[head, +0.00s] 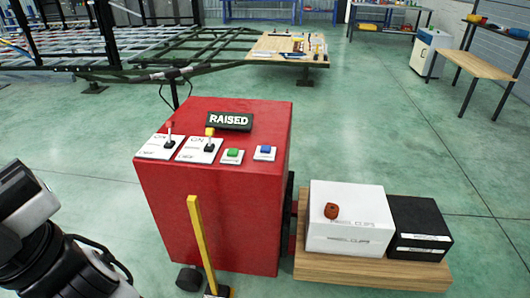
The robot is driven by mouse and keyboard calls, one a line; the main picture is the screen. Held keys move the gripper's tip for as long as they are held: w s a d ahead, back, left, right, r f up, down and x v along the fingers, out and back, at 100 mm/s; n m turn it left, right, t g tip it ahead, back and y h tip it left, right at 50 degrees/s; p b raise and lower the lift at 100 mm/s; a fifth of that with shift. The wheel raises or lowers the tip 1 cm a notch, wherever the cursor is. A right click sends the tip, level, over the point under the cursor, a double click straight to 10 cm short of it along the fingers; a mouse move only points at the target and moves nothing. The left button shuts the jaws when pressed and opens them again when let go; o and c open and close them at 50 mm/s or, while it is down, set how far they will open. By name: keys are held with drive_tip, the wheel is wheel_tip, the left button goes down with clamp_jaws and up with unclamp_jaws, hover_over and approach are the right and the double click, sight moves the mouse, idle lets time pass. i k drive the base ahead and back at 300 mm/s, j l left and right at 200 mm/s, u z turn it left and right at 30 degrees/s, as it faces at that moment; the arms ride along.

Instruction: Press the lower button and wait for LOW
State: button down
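A red control box (215,220) stands in the middle of the head view. A dark sign on its top (229,120) reads RAISED. A green button (233,154) and a blue button (265,152) sit on small pale plates at the right of the top panel. Their labels are too small to read, so I cannot tell which one is the lower button. To their left are two lever switches, one with a red tip (169,132) and one with a yellow tip (210,133). Part of my arm shows at the lower left, apart from the box. My gripper is not in view.
A yellow bar (200,240) stands before the box. At right, a low wooden platform (370,272) holds a white box (346,225) with a small reddish-brown object (331,211), and a black box (420,225). A dark chassis frame (190,48) lies behind.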

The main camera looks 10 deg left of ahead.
sight(266, 149)
drive_tip(key=i+l+u, duration=0.25)
drive_tip(key=i+l, duration=0.15)
drive_tip(key=i+l+u, duration=0.3)
drive_tip(key=i+l, duration=0.15)
